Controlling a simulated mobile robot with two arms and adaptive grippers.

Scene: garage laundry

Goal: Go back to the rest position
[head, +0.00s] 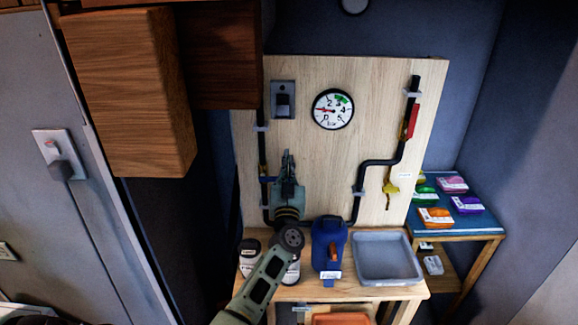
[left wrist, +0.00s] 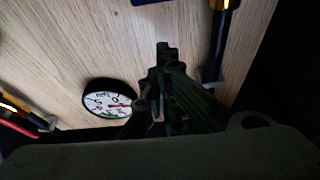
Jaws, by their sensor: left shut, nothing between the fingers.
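My left gripper (head: 287,160) shows in the middle of the head view, raised in front of the light wooden board (head: 330,180). Its fingers are shut with nothing between them, and they point up. In the left wrist view the gripper (left wrist: 163,50) is dark and closed, with the board behind it. The black pipe at the left of the board is partly hidden by the gripper. My right gripper is in neither view.
The board carries a round gauge (head: 333,109), a grey switch (head: 283,99) and a black pipe (head: 380,162) with a yellow valve handle (head: 391,190). A blue jug (head: 328,245) and grey tray (head: 387,258) stand on the bench below. A wooden cabinet (head: 130,90) juts out at upper left.

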